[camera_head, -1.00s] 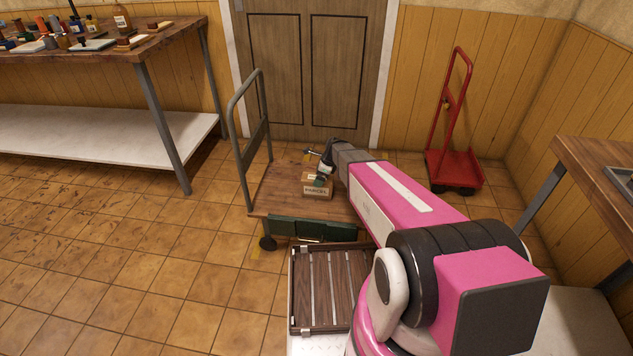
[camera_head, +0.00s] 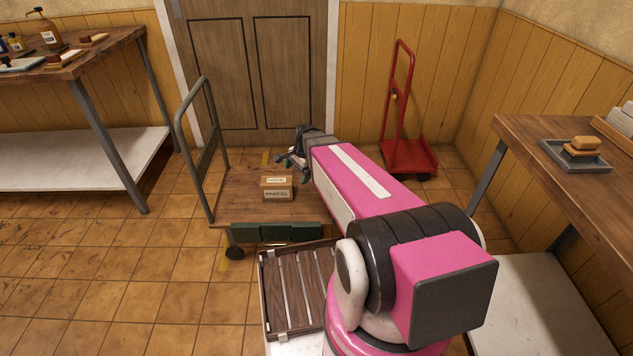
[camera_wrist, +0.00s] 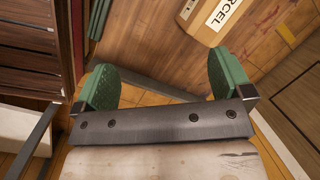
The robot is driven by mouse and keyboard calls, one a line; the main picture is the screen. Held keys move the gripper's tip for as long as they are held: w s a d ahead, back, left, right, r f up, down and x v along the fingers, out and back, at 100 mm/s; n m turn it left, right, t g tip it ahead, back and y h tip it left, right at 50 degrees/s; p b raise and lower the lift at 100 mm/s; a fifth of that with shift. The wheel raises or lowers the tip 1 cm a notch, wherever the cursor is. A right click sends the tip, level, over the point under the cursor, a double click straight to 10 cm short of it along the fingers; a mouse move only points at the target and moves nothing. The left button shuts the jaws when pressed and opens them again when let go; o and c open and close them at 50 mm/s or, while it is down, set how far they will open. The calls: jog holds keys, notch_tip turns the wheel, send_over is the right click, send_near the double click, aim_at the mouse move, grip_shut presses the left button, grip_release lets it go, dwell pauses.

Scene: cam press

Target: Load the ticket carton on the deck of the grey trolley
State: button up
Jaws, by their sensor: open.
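A small tan carton (camera_head: 277,188) with a white label reading PARCEL sits upright on the wooden deck (camera_head: 240,190) of the grey trolley, whose grey handle (camera_head: 181,125) rises at the left. In the wrist view the carton (camera_wrist: 213,24) is partly cut off at the top edge, with bare deck (camera_wrist: 150,45) around it. My gripper (camera_head: 290,160) is open and empty, behind and slightly right of the carton, apart from it. Its green finger pads (camera_wrist: 165,80) are spread wide in the wrist view.
A dark slatted crate (camera_head: 290,285) stands in front of the trolley. A red hand truck (camera_head: 407,150) is at the back right. Wooden benches stand left (camera_head: 85,55) and right (camera_head: 560,160). A closed door (camera_head: 250,70) is behind; left floor is clear.

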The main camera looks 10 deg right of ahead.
jog(key=s+d+r+n+h, duration=0.1)
jog(key=s+d+r+n, duration=0.1)
jog(key=s+n, duration=0.4)
jog(key=s+d+r+n+h, duration=0.1)
jog(key=s+d+r+n, duration=0.2)
jog(key=s+n, duration=0.3)
jog(key=shift+s+d+h, duration=0.35)
jog(key=shift+s+h, duration=0.05)
jog(key=shift+s, duration=0.4)
